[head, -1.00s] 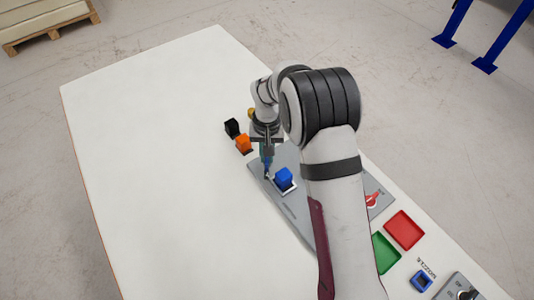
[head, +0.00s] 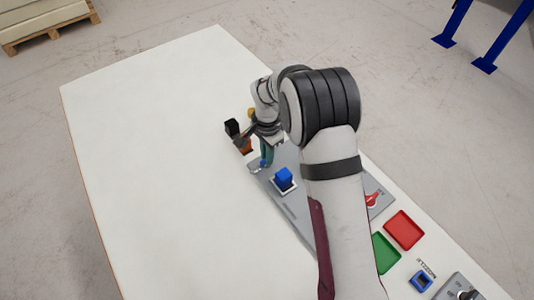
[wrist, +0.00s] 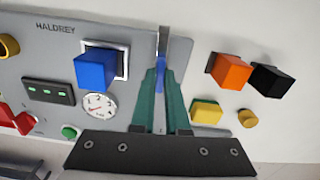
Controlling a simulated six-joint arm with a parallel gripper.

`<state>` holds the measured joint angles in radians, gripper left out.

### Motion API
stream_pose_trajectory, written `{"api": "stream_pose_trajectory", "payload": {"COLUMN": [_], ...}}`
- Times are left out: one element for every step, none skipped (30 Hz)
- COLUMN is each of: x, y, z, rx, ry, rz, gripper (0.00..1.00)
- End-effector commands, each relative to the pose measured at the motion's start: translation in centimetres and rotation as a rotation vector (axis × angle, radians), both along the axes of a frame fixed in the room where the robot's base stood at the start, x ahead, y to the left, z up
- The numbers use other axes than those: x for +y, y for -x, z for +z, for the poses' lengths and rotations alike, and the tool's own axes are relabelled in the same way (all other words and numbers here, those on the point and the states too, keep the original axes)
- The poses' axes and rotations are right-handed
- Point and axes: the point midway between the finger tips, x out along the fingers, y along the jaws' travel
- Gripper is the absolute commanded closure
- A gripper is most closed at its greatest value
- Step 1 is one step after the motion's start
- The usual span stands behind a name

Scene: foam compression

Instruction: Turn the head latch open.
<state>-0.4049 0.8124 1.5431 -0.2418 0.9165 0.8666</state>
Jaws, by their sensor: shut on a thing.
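The head latch (wrist: 163,42) is a narrow grey bar with a blue part, at the right edge of the grey panel (wrist: 185,70) in the wrist view. My gripper (wrist: 160,74) has teal fingers closed around the blue part, and they hide much of it. In the head view my gripper (head: 266,158) is at the panel's far end, with a grey piece that looks like the latch (head: 256,167) at its tips. The latch's exact angle is hard to tell.
A blue block (wrist: 96,69) stands on the panel beside a gauge (wrist: 99,107). The table's left side (head: 150,140) is clear.

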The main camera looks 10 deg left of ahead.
Motion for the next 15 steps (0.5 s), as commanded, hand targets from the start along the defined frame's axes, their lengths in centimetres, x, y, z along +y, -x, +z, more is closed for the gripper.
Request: {"api": "stream_pose_trajectory", "payload": {"x": [-0.01, -0.01, -0.01, -0.01, -0.01, -0.01, -0.01, -0.01, -0.01, -0.01, -0.01, -0.01, -0.01, -0.01, -0.01], "y": [-0.03, -0.03, -0.03, -0.03, -0.03, -0.03, -0.03, -0.03, -0.03, -0.03, -0.03, -0.03, -0.03, -0.03, -0.03], "z": [0.09, 0.09, 0.09, 0.09, 0.09, 0.09, 0.1, 0.1, 0.1, 0.1, 0.1, 0.1, 0.1, 0.1, 0.1], "rx": [-0.001, -0.001, -0.001, -0.001, -0.001, -0.001, -0.001, -0.001, -0.001, -0.001, -0.001, -0.001, -0.001, -0.001, -0.001], "ry": [-0.001, -0.001, -0.001, -0.001, -0.001, -0.001, -0.001, -0.001, -0.001, -0.001, -0.001, -0.001, -0.001, -0.001, -0.001], "rz": [-0.019, -0.03, -0.043, -0.053, -0.061, -0.07, -0.076, -0.081, -0.087, -0.09, -0.093, -0.095, -0.097, -0.098, -0.099], "gripper": [1.0, 1.0, 1.0, 1.0, 1.0, 1.0, 1.0, 1.0, 1.0, 1.0, 1.0, 1.0, 1.0, 1.0, 1.0]}}
